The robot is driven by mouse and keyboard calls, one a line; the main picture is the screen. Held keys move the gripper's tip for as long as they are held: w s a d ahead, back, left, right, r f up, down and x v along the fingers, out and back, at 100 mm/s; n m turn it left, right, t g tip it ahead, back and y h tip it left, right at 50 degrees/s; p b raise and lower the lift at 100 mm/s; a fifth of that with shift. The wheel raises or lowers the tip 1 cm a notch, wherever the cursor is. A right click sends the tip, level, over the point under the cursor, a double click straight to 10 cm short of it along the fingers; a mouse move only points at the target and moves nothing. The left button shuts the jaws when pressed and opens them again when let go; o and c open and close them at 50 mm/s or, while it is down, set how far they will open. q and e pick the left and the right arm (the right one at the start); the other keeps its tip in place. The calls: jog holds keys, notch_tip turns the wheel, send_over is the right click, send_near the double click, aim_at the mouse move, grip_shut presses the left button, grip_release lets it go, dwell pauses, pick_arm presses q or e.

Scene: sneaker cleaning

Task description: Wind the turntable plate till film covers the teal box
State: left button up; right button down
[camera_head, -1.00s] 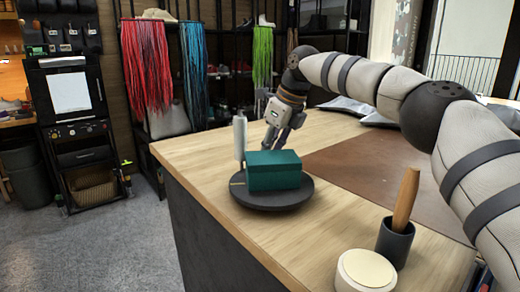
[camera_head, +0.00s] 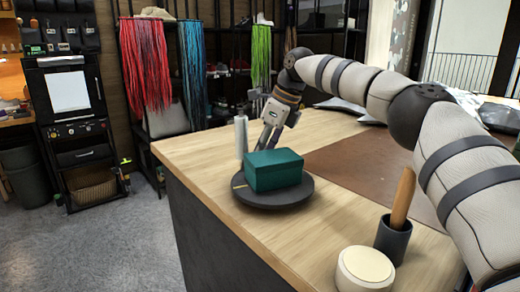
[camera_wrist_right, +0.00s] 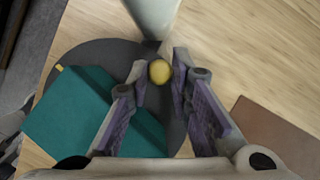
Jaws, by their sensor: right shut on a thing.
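The teal box (camera_head: 275,172) sits on the dark round turntable plate (camera_head: 272,200) near the table's left edge. Its visible faces look plain teal. It also shows at the left of the right wrist view (camera_wrist_right: 72,118). A white film roll (camera_head: 241,138) stands upright behind the plate; its pale side shows at the top of the wrist view (camera_wrist_right: 155,14). My right gripper (camera_head: 264,145) reaches down behind the box. In the wrist view its fingers (camera_wrist_right: 160,66) are shut on a round yellow knob (camera_wrist_right: 159,72) at the plate's edge. My left gripper is not in view.
A dark cup with a wooden handle (camera_head: 403,198) and a round cream-topped container (camera_head: 366,268) stand at the front right. A brown mat (camera_head: 355,165) lies right of the plate. Grey bags (camera_head: 342,105) lie at the back. The wood in front of the plate is clear.

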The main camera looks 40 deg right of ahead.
jog(key=shift+f, duration=0.2)
jog(key=c, duration=1.5)
grip_release()
jog(key=shift+o, duration=0.2)
jog(key=shift+r, duration=0.1)
jog(key=shift+r, duration=0.1)
